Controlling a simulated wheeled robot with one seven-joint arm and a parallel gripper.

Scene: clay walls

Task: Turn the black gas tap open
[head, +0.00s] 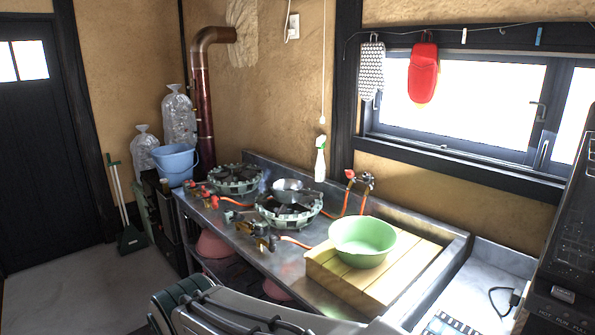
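Small gas taps with hoses sit along the front of the metal counter, before two round burners. A dark-handled tap (236,215) lies in front of the nearer burner (289,209). A brass tap (264,242) with dark parts sits closer, joined to an orange hose. They are too small to tell which is the black gas tap, or whether it is open. Red-handled fittings (211,201) are by the farther burner (236,179). My gripper is not visible; grey and dark parts at the bottom edge look like my arm.
A green basin (362,241) stands on a wooden board (405,275) to the right. A small pan (288,190) is by the nearer burner. A wall valve (360,182) has orange hoses. A blue bucket (175,164) is at the far left end.

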